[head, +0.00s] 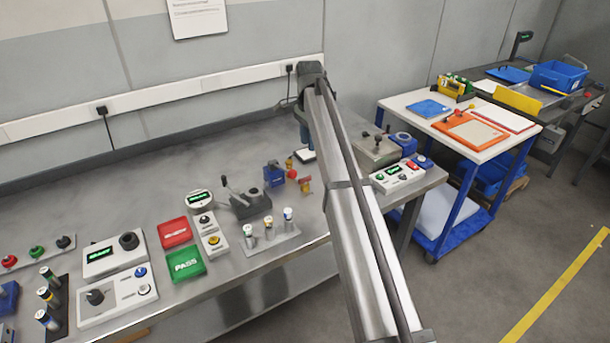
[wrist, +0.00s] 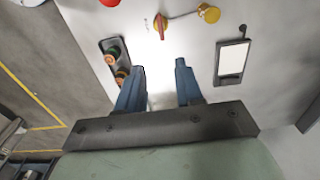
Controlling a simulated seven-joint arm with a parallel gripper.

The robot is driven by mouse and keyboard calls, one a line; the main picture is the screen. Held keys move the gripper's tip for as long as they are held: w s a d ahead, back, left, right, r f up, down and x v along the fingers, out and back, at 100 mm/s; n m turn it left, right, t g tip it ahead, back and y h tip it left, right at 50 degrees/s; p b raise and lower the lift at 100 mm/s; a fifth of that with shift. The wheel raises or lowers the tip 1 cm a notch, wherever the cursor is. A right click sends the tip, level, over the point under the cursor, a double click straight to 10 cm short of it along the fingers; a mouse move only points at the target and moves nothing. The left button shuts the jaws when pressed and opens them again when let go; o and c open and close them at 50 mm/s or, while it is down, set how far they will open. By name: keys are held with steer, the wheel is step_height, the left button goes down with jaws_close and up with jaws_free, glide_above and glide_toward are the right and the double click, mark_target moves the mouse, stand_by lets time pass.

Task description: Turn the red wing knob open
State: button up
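A small red and yellow fitting, which looks like the red wing knob, stands on the steel bench in the head view (head: 305,185). In the head view my gripper (head: 304,135) is partly hidden by my arm, above the back of the bench.
A dark-framed white pad (wrist: 232,60) lies right of the fingers. A dark block with round buttons (wrist: 116,60) lies left. A blue device (head: 273,175) and a lever box (head: 248,200) stand left of the knob. A white button box (head: 398,176) stands right.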

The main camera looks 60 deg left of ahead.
mark_target(305, 178)
steer(key=f, duration=0.9)
steer(key=s+f, duration=0.1)
steer(key=f, duration=0.3)
steer(key=shift+s+a+f, duration=0.1)
steer(key=shift+a+f, duration=0.1)
steer(key=shift+f, duration=0.05)
jaws_close()
